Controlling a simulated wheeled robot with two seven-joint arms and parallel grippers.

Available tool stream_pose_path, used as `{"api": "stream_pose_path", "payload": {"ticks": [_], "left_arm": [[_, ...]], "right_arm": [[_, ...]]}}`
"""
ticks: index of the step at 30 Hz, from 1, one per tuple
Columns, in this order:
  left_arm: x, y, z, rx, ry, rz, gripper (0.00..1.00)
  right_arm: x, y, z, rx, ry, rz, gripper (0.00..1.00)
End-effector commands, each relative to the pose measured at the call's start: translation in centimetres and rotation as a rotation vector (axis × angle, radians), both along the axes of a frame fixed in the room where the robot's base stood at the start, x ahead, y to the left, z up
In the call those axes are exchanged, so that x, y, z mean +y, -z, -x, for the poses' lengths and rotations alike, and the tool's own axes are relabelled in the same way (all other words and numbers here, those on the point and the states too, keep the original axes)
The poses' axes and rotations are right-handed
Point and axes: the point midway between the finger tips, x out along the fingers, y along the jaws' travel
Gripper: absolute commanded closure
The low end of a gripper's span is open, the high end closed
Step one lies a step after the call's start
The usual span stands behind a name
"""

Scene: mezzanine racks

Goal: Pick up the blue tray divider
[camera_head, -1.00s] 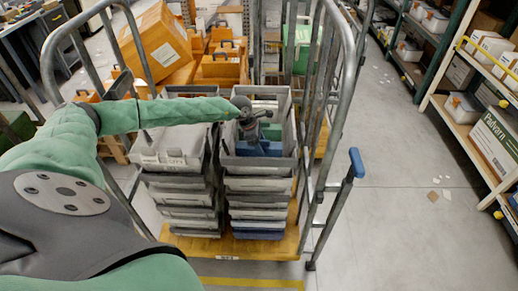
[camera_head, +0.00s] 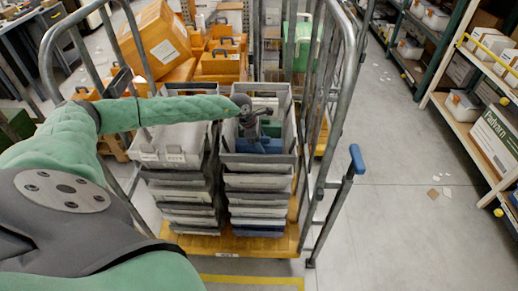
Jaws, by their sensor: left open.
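The blue tray divider (camera_head: 270,145) shows as a blue shape inside the top tray (camera_head: 256,159) of the right-hand stack. My left arm reaches in from the left, and my left gripper (camera_head: 251,133) is over that tray, pointing down into it. It is open. Its fingertips are close to the divider and partly hide it. I cannot tell whether they touch it. My right gripper is not in view.
The stacks of grey trays stand on a cart with a yellow-orange base (camera_head: 230,243) and tall metal tube frames (camera_head: 340,110). A left stack (camera_head: 170,148) stands beside the right one. Orange boxes are behind.

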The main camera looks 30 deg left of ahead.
Motion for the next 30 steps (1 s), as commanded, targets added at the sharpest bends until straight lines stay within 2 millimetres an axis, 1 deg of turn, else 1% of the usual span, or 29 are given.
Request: {"api": "stream_pose_path", "payload": {"ticks": [16,17,18,20,24,25,30], "left_arm": [[0.01,0.17,0.0,0.0,0.0,0.0,0.35],[0.02,0.17,0.0,0.0,0.0,0.0,0.36],[0.02,0.17,0.0,0.0,0.0,0.0,0.44],[0.01,0.17,0.0,0.0,0.0,0.0,0.56],[0.01,0.17,0.0,0.0,0.0,0.0,0.84],[0.01,0.17,0.0,0.0,0.0,0.0,0.86],[0.02,0.14,-0.01,0.0,0.0,0.0,0.86]], "right_arm": [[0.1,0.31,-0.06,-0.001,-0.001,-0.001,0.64],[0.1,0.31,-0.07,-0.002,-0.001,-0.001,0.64],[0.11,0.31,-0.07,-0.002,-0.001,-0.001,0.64],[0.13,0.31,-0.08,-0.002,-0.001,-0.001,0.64],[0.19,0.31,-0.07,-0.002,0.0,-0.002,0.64],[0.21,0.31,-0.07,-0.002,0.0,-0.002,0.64],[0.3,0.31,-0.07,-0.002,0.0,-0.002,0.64]]}}
